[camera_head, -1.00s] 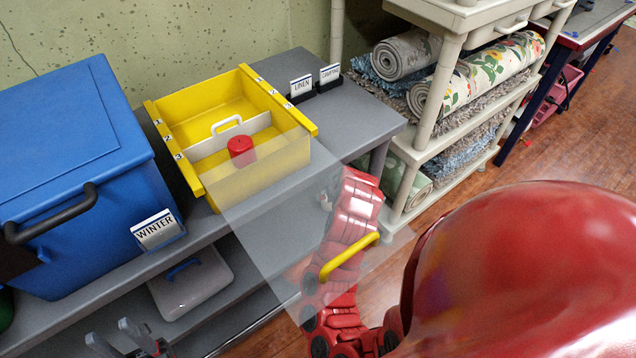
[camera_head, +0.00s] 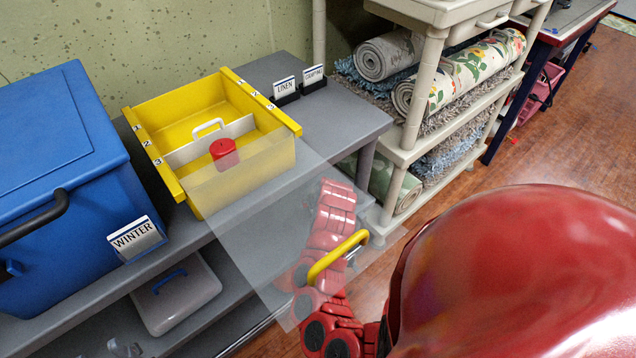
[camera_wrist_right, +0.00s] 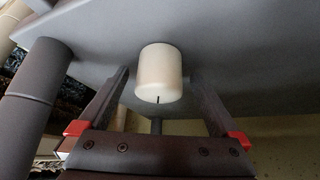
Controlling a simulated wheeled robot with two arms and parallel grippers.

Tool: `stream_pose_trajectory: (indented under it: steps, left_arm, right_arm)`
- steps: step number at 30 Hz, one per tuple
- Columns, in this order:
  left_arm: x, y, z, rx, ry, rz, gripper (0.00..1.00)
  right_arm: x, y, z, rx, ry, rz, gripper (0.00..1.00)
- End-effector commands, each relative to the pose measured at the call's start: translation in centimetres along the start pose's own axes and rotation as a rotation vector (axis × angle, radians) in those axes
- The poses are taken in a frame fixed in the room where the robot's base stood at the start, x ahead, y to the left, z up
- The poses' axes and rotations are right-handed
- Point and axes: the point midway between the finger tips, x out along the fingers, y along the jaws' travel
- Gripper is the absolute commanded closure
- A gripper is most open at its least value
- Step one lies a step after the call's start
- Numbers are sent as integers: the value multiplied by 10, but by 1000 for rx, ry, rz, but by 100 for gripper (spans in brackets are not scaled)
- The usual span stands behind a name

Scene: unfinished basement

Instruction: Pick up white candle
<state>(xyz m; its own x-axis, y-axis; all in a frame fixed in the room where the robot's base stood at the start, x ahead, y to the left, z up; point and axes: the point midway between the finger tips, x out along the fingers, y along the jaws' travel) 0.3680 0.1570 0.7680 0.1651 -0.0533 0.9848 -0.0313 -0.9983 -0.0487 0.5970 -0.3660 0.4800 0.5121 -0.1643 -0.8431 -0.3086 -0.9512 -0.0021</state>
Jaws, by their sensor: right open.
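The white candle (camera_wrist_right: 160,74) shows in the right wrist view, which appears upside down. It is a short, wide cylinder with a dark wick, standing upright on a grey shelf surface (camera_wrist_right: 235,60). My right gripper (camera_wrist_right: 159,88) is open and empty, its dark fingers on either side of the candle in the picture; contact cannot be made out. In the head view the white candle is not seen. My red right arm (camera_head: 330,225) reaches toward the grey shelf unit, partly behind a clear panel; its gripper is hidden there. My left gripper is not in view.
A yellow divided box (camera_head: 185,185) holding a red candle (camera_head: 224,153) stands on the grey unit (camera_head: 345,110). A blue chest (camera_head: 60,170) stands left of it. A clear panel with a yellow handle (camera_head: 338,255) slants across my arm. A beige rack (camera_head: 400,155) stands right.

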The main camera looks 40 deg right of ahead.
Motion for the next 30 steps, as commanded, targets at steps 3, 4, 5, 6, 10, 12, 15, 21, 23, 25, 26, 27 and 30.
stream_pose_trajectory:
  steps: [3,4,5,6,10,12,15,21,23,25,26,27,30]
  left_arm:
    - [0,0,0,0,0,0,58]
    - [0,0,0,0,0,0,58]
    - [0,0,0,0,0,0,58]
    - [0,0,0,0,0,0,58]
    - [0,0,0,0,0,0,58]
    - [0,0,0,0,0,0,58]
    - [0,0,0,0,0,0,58]
    - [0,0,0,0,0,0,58]
    - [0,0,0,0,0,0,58]
    - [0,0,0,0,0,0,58]
    - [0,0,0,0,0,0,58]
    - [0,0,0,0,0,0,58]
    - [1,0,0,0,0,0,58]
  right_arm:
    - [0,0,0,0,1,1,1]
    - [0,0,-1,0,1,1,1]
    - [0,0,-1,0,1,1,1]
    - [0,0,-1,0,1,1,5]
    - [0,0,-1,0,2,1,28]
    - [0,1,-1,0,2,1,41]
    - [0,1,-1,0,2,1,59]
    - [-1,1,-1,0,2,1,95]
    - [-1,1,-1,0,3,1,96]
    - [-1,1,-1,0,3,1,97]
    - [-1,1,-1,0,3,2,97]
    - [-1,1,-1,0,3,1,97]
    - [-3,1,-3,0,3,2,97]
